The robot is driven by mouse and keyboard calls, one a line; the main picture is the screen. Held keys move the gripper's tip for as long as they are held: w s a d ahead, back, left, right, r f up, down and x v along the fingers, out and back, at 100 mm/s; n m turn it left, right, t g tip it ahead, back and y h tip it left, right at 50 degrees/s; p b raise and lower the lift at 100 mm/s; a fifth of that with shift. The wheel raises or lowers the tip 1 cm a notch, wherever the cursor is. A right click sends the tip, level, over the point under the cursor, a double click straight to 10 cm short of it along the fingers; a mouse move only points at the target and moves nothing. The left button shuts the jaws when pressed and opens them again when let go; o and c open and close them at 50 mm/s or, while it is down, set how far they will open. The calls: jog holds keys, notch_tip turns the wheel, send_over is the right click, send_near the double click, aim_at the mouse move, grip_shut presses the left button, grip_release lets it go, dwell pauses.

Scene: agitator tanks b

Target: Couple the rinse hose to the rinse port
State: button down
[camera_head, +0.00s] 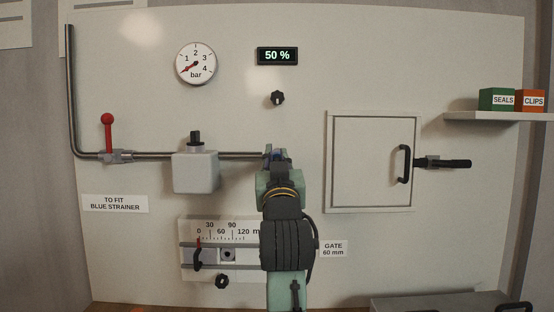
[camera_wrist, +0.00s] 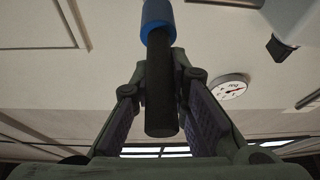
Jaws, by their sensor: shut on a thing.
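My gripper (camera_wrist: 161,72) is shut on a short black cylinder (camera_wrist: 161,105) with a blue collar (camera_wrist: 158,18) at its far end. The collar points away from my wrist, past the fingertips. In the head view my gripper (camera_head: 275,158) is in front of the panel, at the right end of the steel pipe (camera_head: 235,156). My arm hides most of the held piece there and the pipe's end. I cannot make out the rinse port or whether the collar touches anything.
A grey box (camera_head: 195,172) with a black knob sits on the pipe, right of a red-handled valve (camera_head: 110,137). A hatch (camera_head: 372,160) with a black handle is to the right. A gate scale (camera_head: 218,233) lies below, partly behind my arm. A shelf (camera_head: 490,116) holds two boxes.

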aim_at(277, 157)
jog(key=shift+w, duration=0.1)
jog(key=shift+w, duration=1.5)
jog(key=shift+w, duration=0.1)
jog(key=c, duration=1.5)
grip_release()
jog(key=shift+w, duration=0.1)
jog(key=shift+f, duration=0.1)
